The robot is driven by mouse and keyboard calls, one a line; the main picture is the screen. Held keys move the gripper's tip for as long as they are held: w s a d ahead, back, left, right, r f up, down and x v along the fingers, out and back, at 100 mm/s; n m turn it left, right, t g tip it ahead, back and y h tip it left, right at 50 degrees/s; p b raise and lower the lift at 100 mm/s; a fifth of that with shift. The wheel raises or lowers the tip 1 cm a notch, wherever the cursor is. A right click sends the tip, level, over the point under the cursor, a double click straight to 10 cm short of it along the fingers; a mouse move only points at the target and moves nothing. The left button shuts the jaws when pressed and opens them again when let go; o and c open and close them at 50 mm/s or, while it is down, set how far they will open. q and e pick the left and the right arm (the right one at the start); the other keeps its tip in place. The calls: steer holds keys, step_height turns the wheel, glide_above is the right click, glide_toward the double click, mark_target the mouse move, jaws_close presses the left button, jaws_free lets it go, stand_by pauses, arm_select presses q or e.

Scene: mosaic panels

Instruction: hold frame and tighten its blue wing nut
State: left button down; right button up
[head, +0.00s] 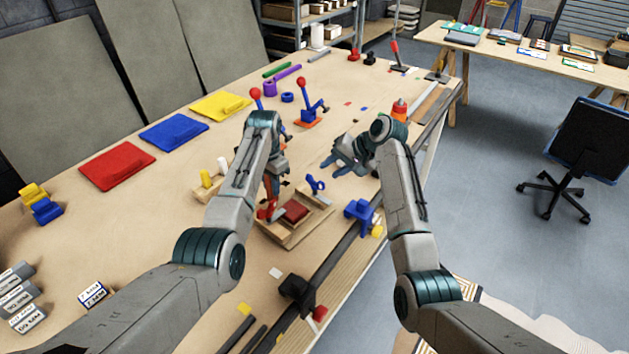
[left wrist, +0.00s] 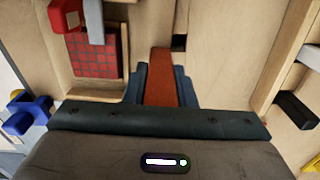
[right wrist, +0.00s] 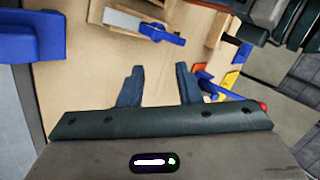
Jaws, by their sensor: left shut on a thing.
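The wooden frame (head: 323,212) lies on the bench with a red mosaic panel (head: 294,211) in it; the panel's grid shows in the left wrist view (left wrist: 95,58). The blue wing nut (head: 315,184) sits at the frame's far side; it also shows in the right wrist view (right wrist: 161,34), beside a grey strip. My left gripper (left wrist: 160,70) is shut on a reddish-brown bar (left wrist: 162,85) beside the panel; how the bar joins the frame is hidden. My right gripper (right wrist: 160,75) is open and empty, above the bench, apart from the wing nut.
A blue clamp-like block (head: 360,211) stands right of the frame, near a dark rail along the bench edge. Red (head: 117,165), blue (head: 173,131) and yellow (head: 220,105) panels lie at the back left. Red-knobbed levers (head: 301,82) stand beyond the frame.

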mark_target(321, 182)
steer(key=s+d+n+t+y, duration=0.3)
steer(key=s+n+t, duration=0.2)
steer(key=s+n, duration=0.5)
steer(key=w+a+f, duration=0.1)
steer(key=w+a, duration=0.1)
steer(key=w, duration=0.1)
steer(key=w+a+f+n, duration=0.1)
steer(key=w+a+f, duration=0.1)
steer(key=w+a, duration=0.1)
steer(key=w+a+f+n, duration=0.1)
steer(key=w+a, duration=0.2)
steer(key=shift+w+f, duration=0.15)
steer(key=shift+w, duration=0.1)
steer(key=shift+a+t+h, duration=0.1)
steer(key=shift+t+h, duration=0.2)
jaws_close()
